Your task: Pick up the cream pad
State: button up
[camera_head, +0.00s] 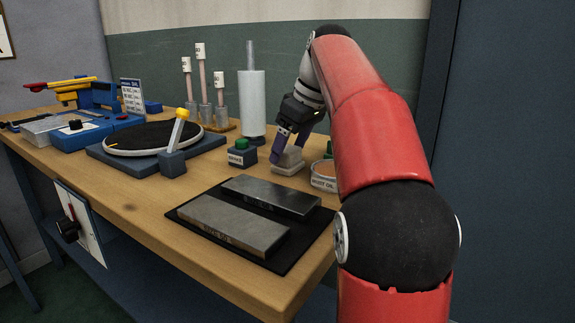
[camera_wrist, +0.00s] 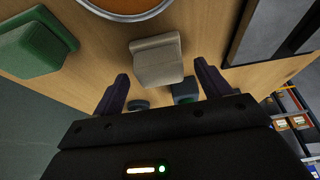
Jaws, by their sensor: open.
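The cream pad (camera_head: 288,161) is a small pale block near the back right of the wooden bench. In the wrist view the cream pad (camera_wrist: 157,59) lies ahead of my gripper and between the lines of its two fingers. My gripper (camera_head: 289,148) is open and empty, pointing down just above the pad, with dark purple fingers. In the wrist view my gripper (camera_wrist: 161,72) has one fingertip to each side of the pad. I cannot tell whether either finger touches it. The fingers hide part of the pad in the head view.
A green-topped block (camera_head: 241,153) stands left of the pad, and a round dish with orange contents (camera_head: 323,176) stands close on its right. A white roll on a post (camera_head: 252,103) is behind. Two metal plates (camera_head: 233,224) lie on a black mat (camera_head: 183,214) in front.

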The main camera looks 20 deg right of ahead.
aim_at(288, 148)
jog(key=shift+x, duration=0.8)
jog(key=shift+c, duration=0.5)
jog(key=c, duration=0.9)
jog(key=shift+r, duration=0.2)
notch_tip(288, 148, up, 7)
jog(key=p, duration=0.3)
jog(key=shift+r, duration=1.35)
